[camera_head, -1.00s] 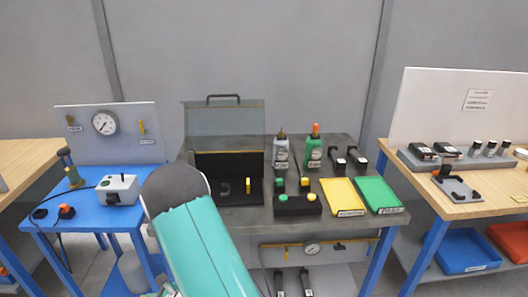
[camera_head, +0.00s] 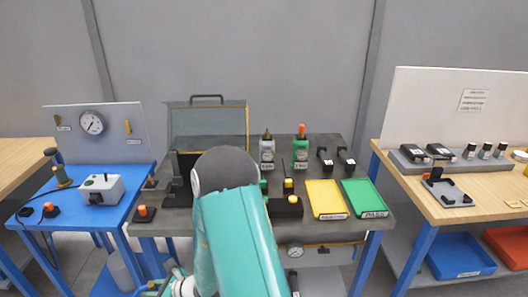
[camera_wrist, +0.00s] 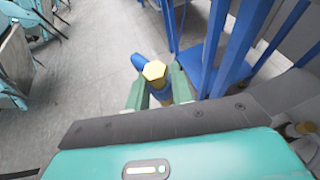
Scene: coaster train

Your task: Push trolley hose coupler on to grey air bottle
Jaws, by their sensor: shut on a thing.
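The grey air bottle (camera_head: 267,152) stands upright at the back of the dark bench, left of a green bottle (camera_head: 300,152). The piece is over grey floor beside blue bench legs, away from the bottle. The hose is not clearly visible.
An open toolbox (camera_head: 207,130), a black block (camera_head: 286,206), a yellow tray (camera_head: 326,199) and a green tray (camera_head: 363,197) are on the dark bench. A blue table (camera_head: 75,224) with a gauge board stands left, a wooden bench (camera_head: 485,205) right. Blue legs (camera_wrist: 216,48) stand near my gripper.

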